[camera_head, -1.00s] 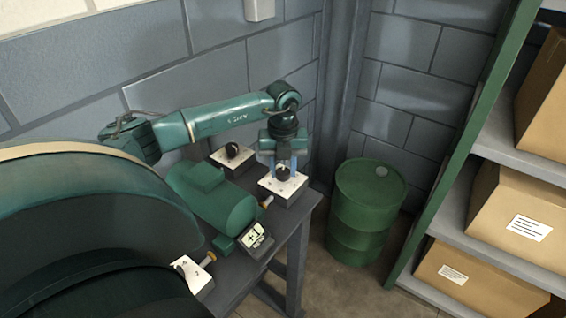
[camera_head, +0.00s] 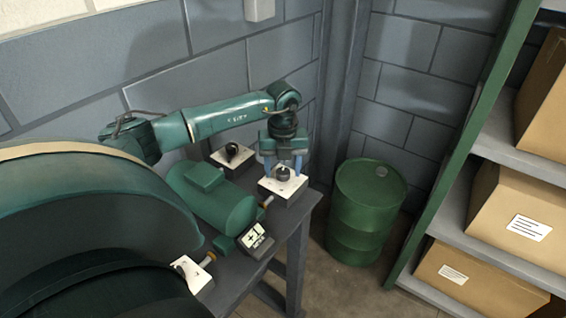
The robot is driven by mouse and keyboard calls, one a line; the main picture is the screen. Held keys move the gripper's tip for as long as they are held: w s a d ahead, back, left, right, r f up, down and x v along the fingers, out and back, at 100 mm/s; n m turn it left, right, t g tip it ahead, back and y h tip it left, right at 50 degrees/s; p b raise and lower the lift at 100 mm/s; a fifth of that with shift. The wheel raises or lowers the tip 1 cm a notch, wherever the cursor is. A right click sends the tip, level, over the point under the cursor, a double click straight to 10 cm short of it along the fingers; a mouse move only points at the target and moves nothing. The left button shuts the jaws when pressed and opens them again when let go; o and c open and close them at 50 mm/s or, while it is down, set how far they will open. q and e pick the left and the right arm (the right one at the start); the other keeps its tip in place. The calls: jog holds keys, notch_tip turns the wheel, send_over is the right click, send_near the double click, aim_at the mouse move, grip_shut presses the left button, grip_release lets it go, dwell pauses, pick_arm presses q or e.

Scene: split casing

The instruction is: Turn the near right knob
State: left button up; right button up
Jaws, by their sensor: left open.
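A dark round knob (camera_head: 283,173) sits on a white-topped block (camera_head: 287,187) at the right end of the bench. My left gripper (camera_head: 283,171) points down over this knob, its bluish fingers open and apart on either side of it. I cannot tell whether a finger touches the knob. A second dark knob (camera_head: 232,149) stands on another white-topped block (camera_head: 240,160) farther back to the left. My right gripper is not in view.
A green rounded casing (camera_head: 215,200) lies between the blocks, with a small display (camera_head: 254,238) in front. The bench edge (camera_head: 295,228) is on the right. A green drum (camera_head: 370,210) stands beyond it, and a shelf with cardboard boxes (camera_head: 520,215) at far right.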

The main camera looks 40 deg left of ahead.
aim_at(283, 171)
pick_arm(q)
jog(key=shift+r, duration=0.1)
notch_tip(283, 171, up, 13)
jog(key=b, duration=0.1)
dwell(0.3)
dwell(0.5)
